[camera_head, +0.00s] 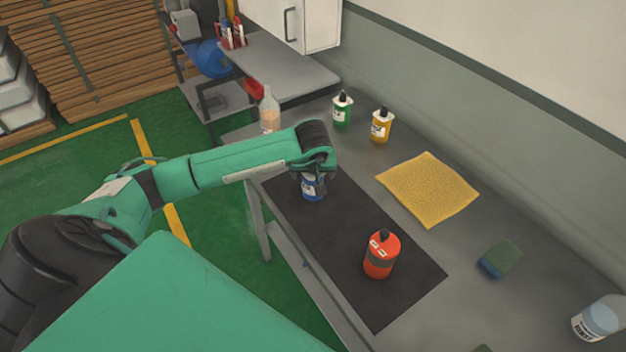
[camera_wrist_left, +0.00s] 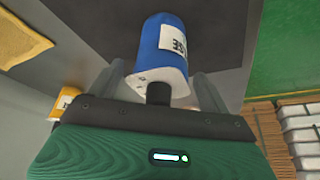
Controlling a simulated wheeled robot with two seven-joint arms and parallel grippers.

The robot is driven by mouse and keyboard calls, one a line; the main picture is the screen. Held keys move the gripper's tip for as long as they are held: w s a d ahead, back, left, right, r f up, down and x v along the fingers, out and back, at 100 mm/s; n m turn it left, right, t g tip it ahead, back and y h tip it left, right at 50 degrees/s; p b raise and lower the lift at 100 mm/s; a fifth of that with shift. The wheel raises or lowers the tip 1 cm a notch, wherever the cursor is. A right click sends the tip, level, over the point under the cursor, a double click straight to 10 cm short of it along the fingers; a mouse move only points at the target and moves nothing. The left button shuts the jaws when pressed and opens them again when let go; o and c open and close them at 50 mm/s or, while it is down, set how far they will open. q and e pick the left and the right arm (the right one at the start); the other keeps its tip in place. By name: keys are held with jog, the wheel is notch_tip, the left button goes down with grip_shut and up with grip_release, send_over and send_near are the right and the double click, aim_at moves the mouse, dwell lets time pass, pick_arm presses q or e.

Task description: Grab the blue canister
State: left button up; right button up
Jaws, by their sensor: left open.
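The blue canister (camera_head: 312,188) stands on the black mat (camera_head: 335,240) on the grey table, under the end of my left arm. It has a white label and a dark cap. In the left wrist view the blue canister (camera_wrist_left: 172,45) shows close up, with its cap toward the gripper. My left gripper (camera_head: 312,178) is open above the canister, and its grey fingers (camera_wrist_left: 158,88) show on either side of it in the wrist view. The head view partly hides the fingers and the canister's top. My right gripper is in neither view.
A red canister (camera_head: 381,256) stands on the same mat. Green (camera_head: 342,110) and yellow (camera_head: 381,127) bottles and a clear bottle (camera_head: 270,110) stand at the back. A yellow cloth (camera_head: 428,190), a sponge (camera_head: 500,258) and another clear bottle (camera_head: 598,318) lie or stand to the right.

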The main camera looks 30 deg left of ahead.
pick_arm(q)
jog(key=c, duration=1.1)
jog(key=shift+c, duration=1)
jog(key=shift+r, duration=0.15)
